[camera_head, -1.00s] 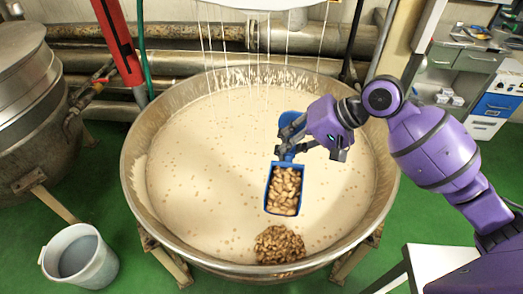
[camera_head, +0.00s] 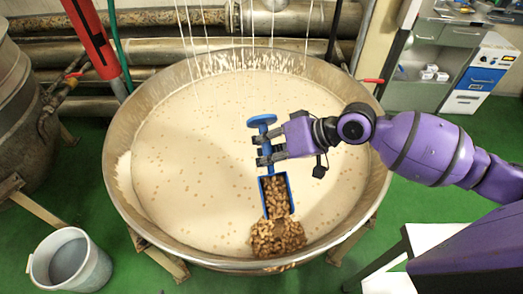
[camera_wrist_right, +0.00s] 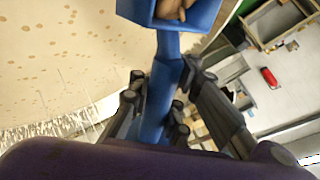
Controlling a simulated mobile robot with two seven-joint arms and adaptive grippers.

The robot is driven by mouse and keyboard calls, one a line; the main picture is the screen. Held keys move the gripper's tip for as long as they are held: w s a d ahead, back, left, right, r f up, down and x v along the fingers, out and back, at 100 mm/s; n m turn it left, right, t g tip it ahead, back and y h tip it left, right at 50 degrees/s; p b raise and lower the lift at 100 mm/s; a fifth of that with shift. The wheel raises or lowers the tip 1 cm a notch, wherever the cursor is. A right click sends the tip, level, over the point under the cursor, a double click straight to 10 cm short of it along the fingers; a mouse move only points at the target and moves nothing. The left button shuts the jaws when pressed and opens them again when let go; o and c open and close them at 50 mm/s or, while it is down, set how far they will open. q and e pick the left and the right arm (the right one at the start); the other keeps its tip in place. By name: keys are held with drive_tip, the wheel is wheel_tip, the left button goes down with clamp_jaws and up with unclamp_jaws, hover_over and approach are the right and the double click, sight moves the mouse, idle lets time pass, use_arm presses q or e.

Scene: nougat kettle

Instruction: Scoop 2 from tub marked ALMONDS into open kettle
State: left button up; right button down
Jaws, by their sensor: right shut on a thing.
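My right gripper (camera_head: 268,150) is shut on the handle of a blue scoop (camera_head: 263,122) above the open kettle (camera_head: 118,168). The scoop's bowl points toward the near rim and is tilted down. Almonds slide from its mouth onto a brown heap of almonds (camera_head: 280,238) at the kettle's near edge. In the right wrist view the blue handle (camera_wrist_right: 160,105) runs between the fingers, with part of the scoop bowl (camera_wrist_right: 178,14) at the top. The kettle holds a pale, speckled mass (camera_head: 200,150). The tub marked ALMONDS and my left gripper are not in view.
A grey-white bucket (camera_head: 70,262) stands on the green floor at lower left. A second metal vessel (camera_head: 25,120) is at the left edge. A red post (camera_head: 90,38) and pipes (camera_head: 170,48) stand behind the kettle. A white table (camera_head: 428,242) is at lower right.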

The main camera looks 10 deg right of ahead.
drive_tip(key=s+r+n+t+p, duration=0.1)
drive_tip(key=s+r+t, duration=0.1)
drive_tip(key=s, duration=0.1)
drive_tip(key=s+r+n+t+y+p, duration=0.1)
drive_tip(key=s+r+n+t, duration=0.1)
drive_tip(key=s+r, duration=0.1)
drive_tip(key=shift+s+a+r+t, duration=0.15)
drive_tip(key=shift+r+t, duration=0.15)
drive_tip(key=shift+t, duration=0.1)
drive_tip(key=shift+s+r+n+t+y, duration=0.3)
drive_tip(key=shift+s+r+n+t, duration=0.1)
drive_tip(key=shift+s+r, duration=0.25)
drive_tip(key=shift+w+r, duration=0.1)
drive_tip(key=shift+r, duration=0.05)
wheel_tip(320, 180, up, 5)
drive_tip(key=m+g+h, duration=0.1)
drive_tip(key=m+g, duration=0.2)
drive_tip(key=g, duration=0.2)
drive_tip(key=m+g, duration=0.3)
drive_tip(key=g, duration=0.2)
drive_tip(key=shift+h, duration=0.4)
